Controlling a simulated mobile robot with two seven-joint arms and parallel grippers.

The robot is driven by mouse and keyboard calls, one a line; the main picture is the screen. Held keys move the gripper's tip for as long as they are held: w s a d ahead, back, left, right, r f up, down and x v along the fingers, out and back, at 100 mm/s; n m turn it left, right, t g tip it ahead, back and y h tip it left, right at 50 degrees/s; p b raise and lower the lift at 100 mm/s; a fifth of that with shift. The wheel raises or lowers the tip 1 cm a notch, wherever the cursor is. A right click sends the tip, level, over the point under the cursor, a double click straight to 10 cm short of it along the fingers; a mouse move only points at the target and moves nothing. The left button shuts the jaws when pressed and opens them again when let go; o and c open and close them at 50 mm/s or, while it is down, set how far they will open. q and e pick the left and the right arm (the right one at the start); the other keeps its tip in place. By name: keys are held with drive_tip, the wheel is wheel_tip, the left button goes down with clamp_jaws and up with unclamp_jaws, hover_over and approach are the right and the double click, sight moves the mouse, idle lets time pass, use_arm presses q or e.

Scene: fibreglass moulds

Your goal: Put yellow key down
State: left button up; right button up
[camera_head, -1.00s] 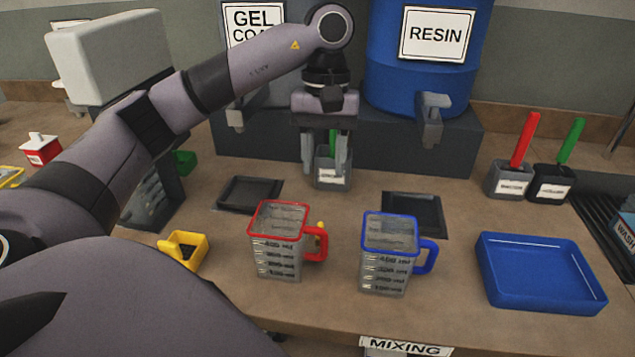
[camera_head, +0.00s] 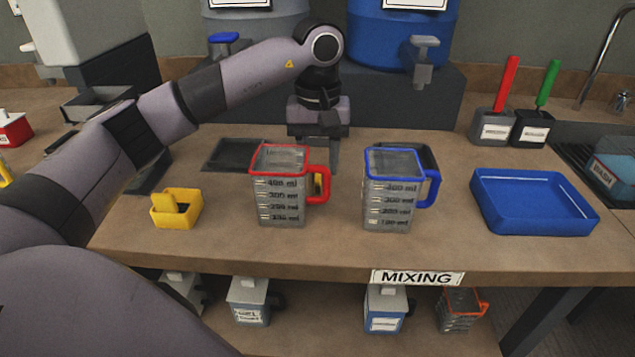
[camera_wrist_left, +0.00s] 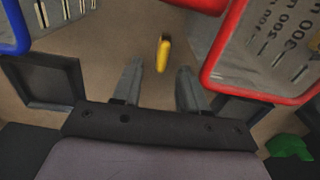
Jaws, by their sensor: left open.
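The yellow key (camera_head: 318,185) shows as a small yellow piece behind the handle of the red-rimmed measuring cup (camera_head: 277,200), which partly hides it. In the left wrist view the key (camera_wrist_left: 163,53) appears as a slim yellow piece just beyond and between my left fingertips. My left gripper (camera_head: 322,158) points down behind the red-rimmed cup, near the key. The wrist view shows its fingers (camera_wrist_left: 159,68) apart, with nothing visibly clamped. My right gripper is not in view.
A blue-rimmed measuring cup (camera_head: 388,208) stands right of the red-rimmed one. A blue tray (camera_head: 530,222) is farther right. A yellow box (camera_head: 176,222) with a yellow piece in it is at left. A dark tray (camera_head: 232,156) lies behind. Bare tabletop runs along the front.

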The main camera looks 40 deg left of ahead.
use_arm(q)
drive_tip(key=shift+f, duration=0.4)
drive_tip(key=shift+c, duration=0.3)
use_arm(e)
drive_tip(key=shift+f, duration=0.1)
use_arm(q)
clamp_jaws()
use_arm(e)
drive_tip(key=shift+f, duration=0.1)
use_arm(q)
wheel_tip(320, 180, up, 20)
drive_tip(key=p, duration=0.5)
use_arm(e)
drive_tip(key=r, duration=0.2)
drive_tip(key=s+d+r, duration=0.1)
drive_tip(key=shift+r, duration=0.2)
